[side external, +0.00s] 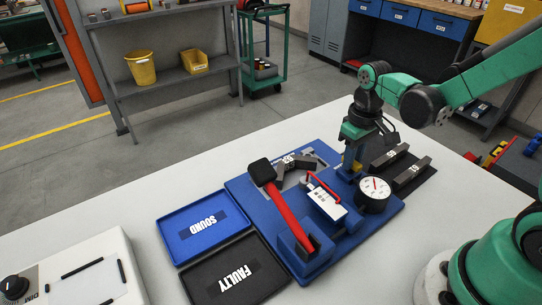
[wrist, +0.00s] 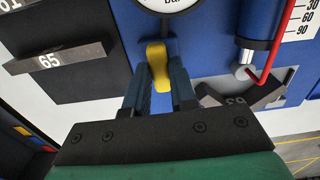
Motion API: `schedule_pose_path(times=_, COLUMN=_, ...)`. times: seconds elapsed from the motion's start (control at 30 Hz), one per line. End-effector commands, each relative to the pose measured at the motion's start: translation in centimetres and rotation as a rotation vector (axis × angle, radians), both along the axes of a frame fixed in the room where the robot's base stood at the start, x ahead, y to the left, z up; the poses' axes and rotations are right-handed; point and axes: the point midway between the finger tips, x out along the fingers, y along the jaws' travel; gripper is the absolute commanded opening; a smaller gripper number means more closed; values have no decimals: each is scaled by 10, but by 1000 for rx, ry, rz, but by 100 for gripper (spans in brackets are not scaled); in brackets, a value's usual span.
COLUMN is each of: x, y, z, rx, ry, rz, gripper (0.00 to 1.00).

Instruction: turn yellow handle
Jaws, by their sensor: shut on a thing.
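The yellow handle (wrist: 156,58) stands upright in the wrist view, just below the round gauge. It sits between the two fingers of my gripper (wrist: 160,82), which is shut on it. In the side external view my gripper (side external: 352,163) points down at the back right of the blue fixture (side external: 242,188), behind the white dial gauge (side external: 373,190). A little yellow of the handle (side external: 357,167) shows there; the fingers hide the rest.
A red-handled tool (side external: 283,212) and a small box with a red wire handle (side external: 327,204) are on the fixture. Dark blocks (side external: 409,173) lie at its right. Blue SOUND (side external: 178,249) and black FAULTY (side external: 264,290) trays lie at its left.

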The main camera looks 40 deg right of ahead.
Motion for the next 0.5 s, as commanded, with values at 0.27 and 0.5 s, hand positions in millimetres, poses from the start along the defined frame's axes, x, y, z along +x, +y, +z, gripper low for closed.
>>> schedule_pose_path(times=0.27, x=0, y=0, z=0, rx=0, ry=0, rz=1, gripper=52)
schedule_pose_path(times=0.5, x=0, y=0, z=0, rx=0, ry=0, rz=0, gripper=53)
